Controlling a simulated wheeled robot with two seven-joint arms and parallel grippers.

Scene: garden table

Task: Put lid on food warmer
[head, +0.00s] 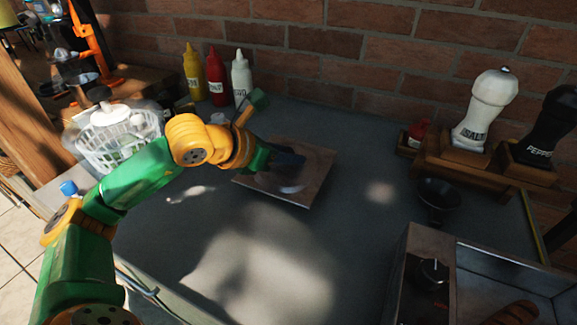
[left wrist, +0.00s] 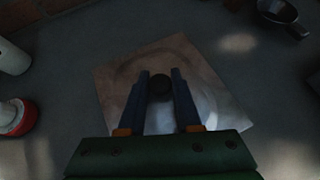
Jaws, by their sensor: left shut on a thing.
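The lid (head: 314,182) is a square, brownish metal plate in the middle of the head view, at or just above the grey tabletop; I cannot tell if it touches. In the left wrist view the lid (left wrist: 196,60) lies turned slightly under my fingers, with a dark round knob (left wrist: 160,88) at its centre. My left gripper (head: 292,159) is shut on this knob, one blue finger on each side. The food warmer (head: 508,263) is a metal box at the lower right of the head view. Bread-like food (head: 515,313) shows inside its open part. My right gripper is out of view.
Salt (head: 486,105) and pepper (head: 547,135) mills stand at the back right, sauce bottles (head: 216,76) at the back left. A white basket (head: 120,137) is at left. The table's front middle is clear.

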